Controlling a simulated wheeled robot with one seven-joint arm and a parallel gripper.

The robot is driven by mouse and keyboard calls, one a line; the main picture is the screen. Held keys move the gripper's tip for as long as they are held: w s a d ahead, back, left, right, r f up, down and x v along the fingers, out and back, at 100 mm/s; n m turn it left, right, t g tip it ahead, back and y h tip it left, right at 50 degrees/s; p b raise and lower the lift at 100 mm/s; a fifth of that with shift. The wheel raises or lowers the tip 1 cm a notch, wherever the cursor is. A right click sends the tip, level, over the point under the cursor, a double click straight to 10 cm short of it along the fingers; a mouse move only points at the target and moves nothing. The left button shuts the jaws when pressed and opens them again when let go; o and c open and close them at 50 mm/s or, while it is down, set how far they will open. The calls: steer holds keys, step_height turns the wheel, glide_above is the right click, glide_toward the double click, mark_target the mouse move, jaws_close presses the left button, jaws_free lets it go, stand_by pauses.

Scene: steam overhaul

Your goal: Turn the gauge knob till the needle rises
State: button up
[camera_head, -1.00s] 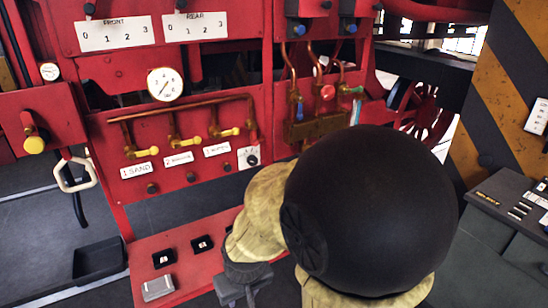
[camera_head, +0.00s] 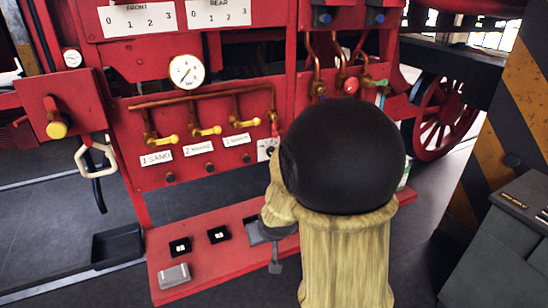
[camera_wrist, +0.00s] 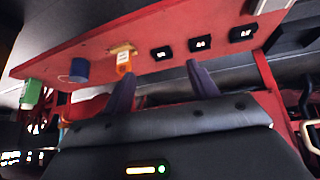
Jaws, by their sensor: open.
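The round white gauge (camera_head: 187,71) is on the red panel in the head view; its thin needle's exact reading is too small to tell. A dark knob on a white, marked plate (camera_head: 268,149) sits at the right end of the row of brass valves, partly hidden by my arm. My gripper (camera_head: 275,262) hangs low in front of the red shelf, below and apart from the knob. In the wrist view my gripper's two fingers (camera_wrist: 162,87) are spread and empty, and the knob is not visible there.
The red shelf (camera_head: 225,250) holds black square pads and a grey block (camera_head: 174,276). The wrist view shows orange (camera_wrist: 124,60), blue (camera_wrist: 79,69) and green (camera_wrist: 31,94) items on it. A black tray (camera_head: 117,244) lies left. A grey cabinet (camera_head: 500,240) stands right.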

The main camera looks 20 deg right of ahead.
steer(key=w+d+n+t+y+b, duration=0.1)
steer(key=w+d+n+t+b, duration=0.1)
steer(key=w+d+t, duration=0.9)
steer(key=w+d, duration=0.6)
steer(key=shift+w+d+n+t, duration=0.25)
steer(key=shift+n+t, duration=0.05)
steer(key=shift+n, duration=0.1)
steer(key=shift+w, duration=0.1)
steer(key=w+p, duration=0.4)
steer(key=w, duration=1.3)
steer(key=shift+w, duration=0.15)
steer(key=c, duration=1)
